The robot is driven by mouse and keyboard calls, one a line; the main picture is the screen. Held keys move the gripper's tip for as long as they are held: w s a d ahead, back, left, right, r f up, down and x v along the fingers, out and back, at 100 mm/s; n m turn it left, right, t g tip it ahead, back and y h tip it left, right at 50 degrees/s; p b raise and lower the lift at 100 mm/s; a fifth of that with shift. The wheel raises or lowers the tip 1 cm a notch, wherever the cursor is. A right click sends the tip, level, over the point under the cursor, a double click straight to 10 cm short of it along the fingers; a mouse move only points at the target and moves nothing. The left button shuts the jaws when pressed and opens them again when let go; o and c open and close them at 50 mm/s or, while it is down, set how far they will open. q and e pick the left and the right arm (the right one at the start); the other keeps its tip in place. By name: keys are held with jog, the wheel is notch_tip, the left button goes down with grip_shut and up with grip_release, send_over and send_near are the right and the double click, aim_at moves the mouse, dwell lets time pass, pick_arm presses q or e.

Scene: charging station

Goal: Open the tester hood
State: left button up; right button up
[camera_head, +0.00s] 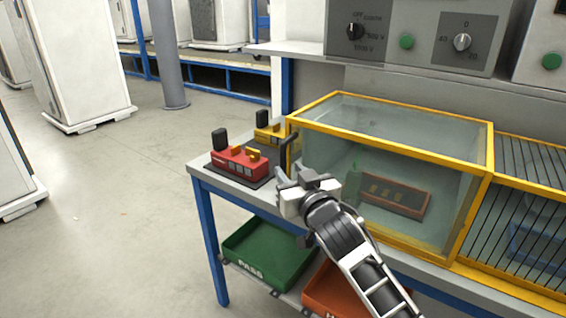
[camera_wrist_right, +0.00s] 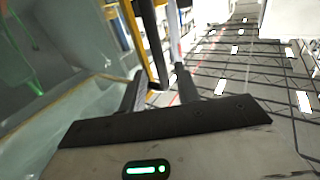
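The tester hood (camera_head: 392,146) is a clear box with a yellow frame on the bench, and it looks closed. Its black handle (camera_head: 289,150) stands at the left front corner. The handle also shows as a dark bar in the right wrist view (camera_wrist_right: 149,38). My right gripper (camera_head: 289,174) is just below and in front of the handle. In the right wrist view my right gripper (camera_wrist_right: 161,88) has its fingers apart, with the bar's lower end showing between them. I cannot tell whether they touch it. My left gripper is not in view.
A red device (camera_head: 240,163) and a yellow device (camera_head: 268,133) sit left of the hood. A brown board (camera_head: 396,197) lies inside it. A green bin (camera_head: 268,250) and an orange bin (camera_head: 335,292) are below the bench. A control panel (camera_head: 410,38) is above.

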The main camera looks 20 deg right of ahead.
aim_at(285, 165)
jog(key=w, duration=0.5)
jog(key=shift+a, duration=0.2)
grip_shut()
jog(key=shift+s+d, duration=0.1)
